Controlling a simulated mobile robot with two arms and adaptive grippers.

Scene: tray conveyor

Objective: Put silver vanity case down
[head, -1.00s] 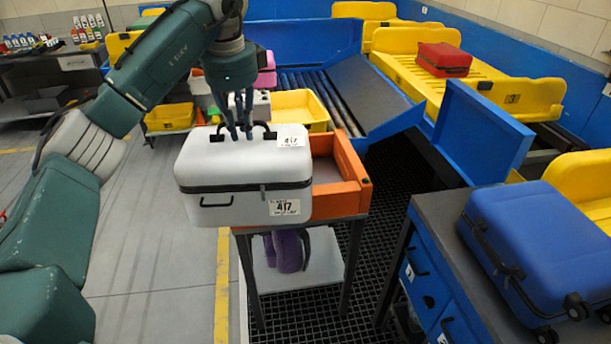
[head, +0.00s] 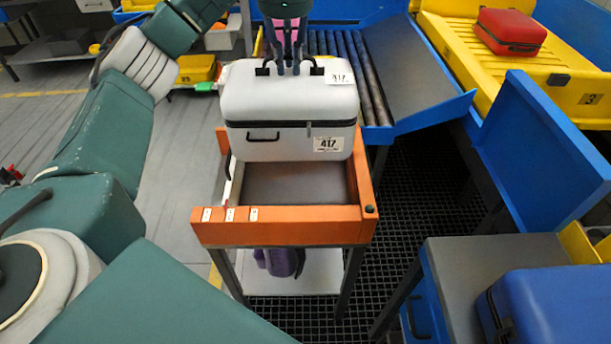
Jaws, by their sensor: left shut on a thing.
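The silver vanity case (head: 285,105) is a pale grey box with dark trim, a top handle and white 417 labels. My left gripper (head: 287,70) is shut on its top handle and holds it upright. The case is over the back part of an orange-rimmed stand (head: 285,228) with a dark grey top. Its lower edge overlaps the stand's back in the picture; I cannot tell whether it touches the surface. The front of the stand's top is bare. My right gripper is not in view.
A purple item (head: 282,262) lies on the stand's lower shelf. A roller conveyor (head: 345,70) is behind the case. A blue suitcase (head: 555,305) rests on a bench at right. A red case (head: 508,30) sits on a yellow tray. A blue panel (head: 540,150) rises at right.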

